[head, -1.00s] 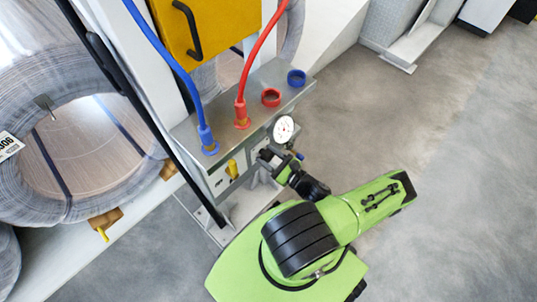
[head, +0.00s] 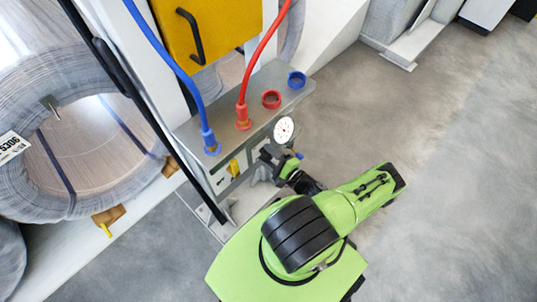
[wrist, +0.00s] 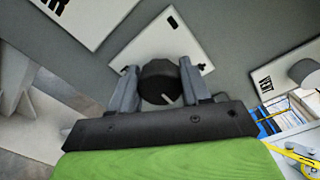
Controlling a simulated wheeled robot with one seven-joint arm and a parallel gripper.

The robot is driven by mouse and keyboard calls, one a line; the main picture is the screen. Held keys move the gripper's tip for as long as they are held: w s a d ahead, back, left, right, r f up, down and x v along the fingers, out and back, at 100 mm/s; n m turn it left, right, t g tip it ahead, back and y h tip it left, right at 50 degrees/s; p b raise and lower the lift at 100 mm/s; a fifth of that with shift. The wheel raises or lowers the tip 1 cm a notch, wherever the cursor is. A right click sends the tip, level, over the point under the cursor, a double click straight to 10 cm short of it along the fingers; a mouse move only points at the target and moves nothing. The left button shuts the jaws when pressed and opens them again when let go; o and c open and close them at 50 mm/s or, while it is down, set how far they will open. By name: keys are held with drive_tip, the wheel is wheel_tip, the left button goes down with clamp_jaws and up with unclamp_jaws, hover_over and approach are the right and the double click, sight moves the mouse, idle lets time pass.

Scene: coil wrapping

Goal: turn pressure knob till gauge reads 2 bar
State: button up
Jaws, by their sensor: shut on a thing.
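The black round pressure knob (wrist: 158,76), with a pale pointer line, sits on a white plate (wrist: 152,40) in the wrist view. My gripper (wrist: 157,72) has one finger on each side of it and is shut on it. In the head view my gripper (head: 272,157) is at the front of the grey panel box, and the knob is hidden there. The round white pressure gauge (head: 284,130) stands just above my gripper. Its needle is too small to read.
Blue (head: 211,147) and red (head: 243,121) hoses plug into the box top (head: 262,95), beside open red and blue rings. A yellow lever (head: 234,167) is left of my gripper. A plate marked VENT (wrist: 270,84) is at right in the wrist view. Floor at right is clear.

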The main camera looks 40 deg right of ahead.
drive_tip(key=shift+n, duration=0.3)
drive_tip(key=o, duration=1)
drive_tip(key=s, duration=0.5)
drive_tip(key=s+b, duration=0.1)
drive_tip(key=s, duration=0.9)
drive_tip(key=shift+s+d+r, duration=0.2)
drive_tip(key=shift+s+r, duration=0.1)
drive_tip(key=shift+s, duration=0.1)
